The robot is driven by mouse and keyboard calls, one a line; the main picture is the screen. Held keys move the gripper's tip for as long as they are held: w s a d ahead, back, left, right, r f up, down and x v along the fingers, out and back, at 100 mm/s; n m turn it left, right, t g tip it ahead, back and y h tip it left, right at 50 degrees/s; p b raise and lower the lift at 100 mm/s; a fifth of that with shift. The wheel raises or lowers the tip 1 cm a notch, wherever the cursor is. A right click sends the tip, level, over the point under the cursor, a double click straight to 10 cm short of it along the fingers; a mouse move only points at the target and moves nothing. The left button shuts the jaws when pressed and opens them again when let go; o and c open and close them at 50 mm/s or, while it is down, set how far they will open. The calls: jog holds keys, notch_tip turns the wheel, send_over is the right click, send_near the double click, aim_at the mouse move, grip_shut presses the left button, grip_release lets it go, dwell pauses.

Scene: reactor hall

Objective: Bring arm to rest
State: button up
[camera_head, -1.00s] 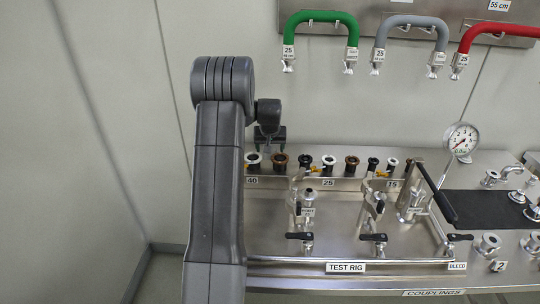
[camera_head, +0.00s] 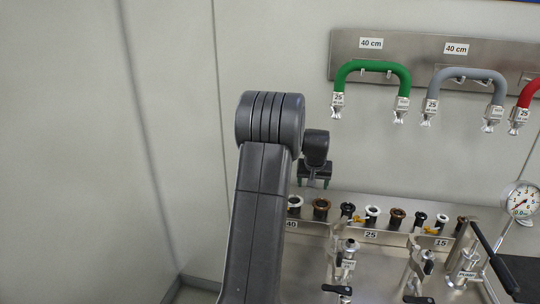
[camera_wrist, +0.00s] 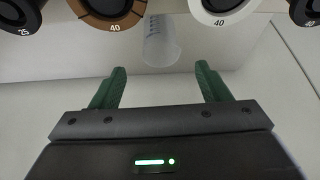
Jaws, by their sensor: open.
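My gripper (camera_head: 314,182) hangs at the end of my arm in the head view, above and behind the left end of the fittings rack. In the wrist view my gripper (camera_wrist: 160,86) has two green fingers standing well apart with nothing between them. Ring-shaped fittings marked 40, one brown (camera_wrist: 112,14) and one white (camera_wrist: 218,12), lie beyond the fingertips at the top of the wrist view. A translucent cylinder (camera_wrist: 161,42) shows past the fingers, not touching them.
The rack (camera_head: 377,236) holds several fittings marked 40, 25 and 15. A gauge (camera_head: 521,199) and valve handles stand at right. Green (camera_head: 372,67) and grey (camera_head: 468,74) hoses hang on the wall panel. The wall at left is clear.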

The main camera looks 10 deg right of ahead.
aim_at(311, 198)
jog(key=p+x, duration=0.2)
jog(key=x, duration=1)
jog(key=shift+s+r, duration=0.1)
jog(key=shift+r, duration=0.2)
